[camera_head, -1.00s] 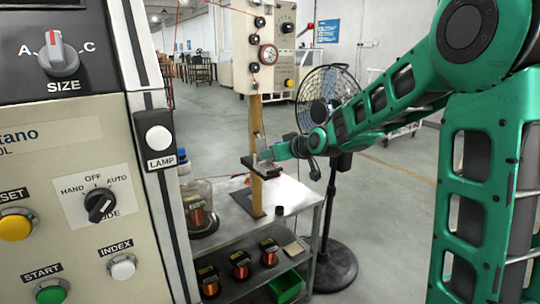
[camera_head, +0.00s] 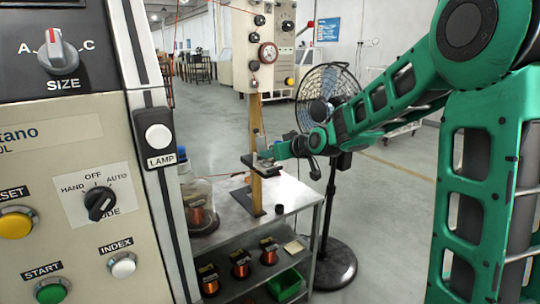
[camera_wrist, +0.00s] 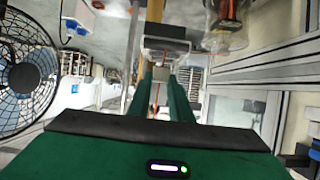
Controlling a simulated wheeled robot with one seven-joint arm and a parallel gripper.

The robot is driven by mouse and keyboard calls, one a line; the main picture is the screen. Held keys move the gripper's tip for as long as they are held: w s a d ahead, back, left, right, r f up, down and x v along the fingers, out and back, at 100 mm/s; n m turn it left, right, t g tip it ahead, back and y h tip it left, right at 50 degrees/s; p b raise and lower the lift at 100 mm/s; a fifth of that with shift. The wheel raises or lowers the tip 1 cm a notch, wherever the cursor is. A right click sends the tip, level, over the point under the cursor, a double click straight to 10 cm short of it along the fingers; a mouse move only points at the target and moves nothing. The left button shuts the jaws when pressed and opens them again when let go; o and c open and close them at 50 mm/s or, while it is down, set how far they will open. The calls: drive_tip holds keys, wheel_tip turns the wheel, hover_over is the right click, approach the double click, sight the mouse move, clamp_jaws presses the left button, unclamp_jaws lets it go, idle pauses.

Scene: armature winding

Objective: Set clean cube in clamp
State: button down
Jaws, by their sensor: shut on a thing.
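My gripper (camera_head: 273,153) is at the wooden post on the small metal table, beside a dark clamp-like plate (camera_head: 254,164) fixed to the post. In the wrist view its two green fingers (camera_wrist: 160,98) are shut on a small pale block between them, which looks like the cube (camera_wrist: 161,74). A dark block, probably part of the clamp (camera_wrist: 165,45), is just beyond the fingertips. I cannot tell whether the cube touches the clamp or sits in it. In the head view the cube is too small to make out for certain.
The metal table (camera_head: 300,195) bears a glass jar (camera_head: 200,210) and a small black cup (camera_head: 279,209). Copper-wound spools (camera_head: 240,266) and a green bin (camera_head: 286,284) are on its lower shelf. A standing fan (camera_head: 325,100) is behind my wrist. A control panel (camera_head: 75,150) fills the left.

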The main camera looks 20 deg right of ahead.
drive_tip(key=shift+f, duration=0.75)
drive_tip(key=c, duration=1.5)
unclamp_jaws()
drive_tip(key=shift+c, duration=0.2)
drive_tip(key=shift+s, duration=0.1)
drive_tip(key=v, duration=1)
drive_tip(key=s+d+f+m+g+h, duration=0.25)
drive_tip(key=s+d+f, duration=0.25)
drive_tip(key=s, duration=0.4)
drive_tip(key=s+d+f+m+g+h, duration=0.1)
drive_tip(key=s+d+f+m+g, duration=0.2)
drive_tip(key=s+d, duration=0.4)
drive_tip(key=s+d+f+m+g, duration=0.1)
drive_tip(key=s+f+m+g, duration=0.1)
drive_tip(key=s, duration=0.9)
drive_tip(key=s+d+f+m+g, duration=0.1)
drive_tip(key=s+g, duration=0.4)
drive_tip(key=s, duration=0.7)
wheel_tip(320, 180, down, 2)
drive_tip(key=shift+s+f+m, duration=0.1)
drive_tip(key=shift+s+m, duration=0.2)
drive_tip(key=shift+m, duration=0.45)
